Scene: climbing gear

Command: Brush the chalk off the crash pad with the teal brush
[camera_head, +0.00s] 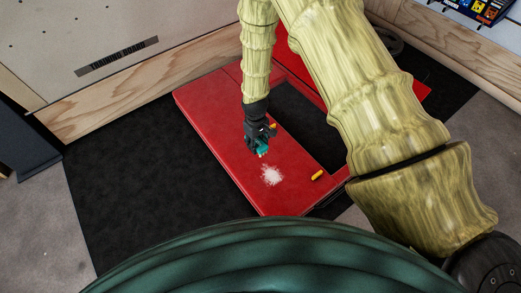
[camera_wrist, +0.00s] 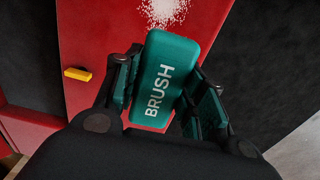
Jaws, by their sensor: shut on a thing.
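The red crash pad (camera_head: 225,124) lies on dark matting in the head view. A patch of white chalk (camera_head: 271,175) is on its near part. My gripper (camera_head: 261,143) is shut on the teal brush (camera_head: 261,150), just beyond the chalk in the head view. In the wrist view the brush (camera_wrist: 163,80) sits between the fingers with its BRUSH label facing the camera. The chalk (camera_wrist: 172,10) shows past the brush's far end at the top edge. The bristles are mostly hidden, and I cannot tell whether they touch the pad.
A small yellow piece (camera_head: 317,175) lies on the pad right of the chalk. Another yellow bit (camera_head: 274,126) is beside my gripper. A wooden-edged training board (camera_head: 110,60) stands behind. Dark matting left of the pad is clear.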

